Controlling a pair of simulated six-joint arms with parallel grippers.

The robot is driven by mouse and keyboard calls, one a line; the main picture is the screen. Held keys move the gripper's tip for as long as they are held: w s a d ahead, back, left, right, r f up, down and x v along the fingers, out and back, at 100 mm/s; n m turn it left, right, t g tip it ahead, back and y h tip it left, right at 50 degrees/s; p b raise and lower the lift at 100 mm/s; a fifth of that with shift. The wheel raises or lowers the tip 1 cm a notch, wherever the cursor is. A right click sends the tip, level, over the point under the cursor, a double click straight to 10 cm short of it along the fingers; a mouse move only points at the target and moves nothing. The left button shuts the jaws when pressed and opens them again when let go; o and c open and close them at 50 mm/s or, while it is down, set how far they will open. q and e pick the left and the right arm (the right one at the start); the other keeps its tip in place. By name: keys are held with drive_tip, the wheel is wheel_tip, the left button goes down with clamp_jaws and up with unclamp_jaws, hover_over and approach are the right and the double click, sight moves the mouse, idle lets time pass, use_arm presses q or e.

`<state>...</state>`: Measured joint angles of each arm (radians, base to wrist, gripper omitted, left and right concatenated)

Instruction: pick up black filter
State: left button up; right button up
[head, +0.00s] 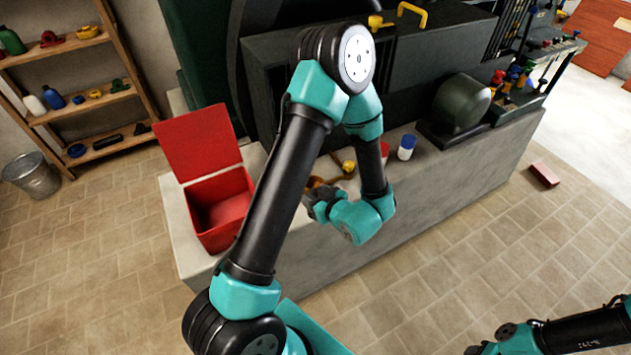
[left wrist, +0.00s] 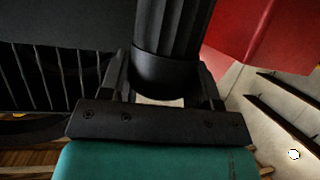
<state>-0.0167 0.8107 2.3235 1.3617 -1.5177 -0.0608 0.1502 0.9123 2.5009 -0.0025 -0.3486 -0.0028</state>
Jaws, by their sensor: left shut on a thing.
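The black filter (left wrist: 168,62) is a dark cylinder with a ribbed part and a smooth end band, seen close up in the left wrist view. My left gripper (left wrist: 163,82) is shut on the smooth band, one finger on each side. In the head view my left gripper (head: 320,204) is over the front of the grey bench; the filter cannot be told apart there from the dark gripper. My right arm shows at the lower right of the head view, but its gripper is out of the picture.
A red bin (head: 222,207) with its lid open stands on the bench's left end. A blue-capped white bottle (head: 406,148) and a yellow knob-like part (head: 348,167) are on the bench. A red block (head: 544,174) lies on the floor. A metal bucket (head: 31,176) stands far left.

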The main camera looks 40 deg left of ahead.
use_arm(q)
drive_tip(key=shift+s+d+r, duration=0.1)
drive_tip(key=shift+s+d, duration=0.7)
drive_tip(key=shift+s, duration=0.15)
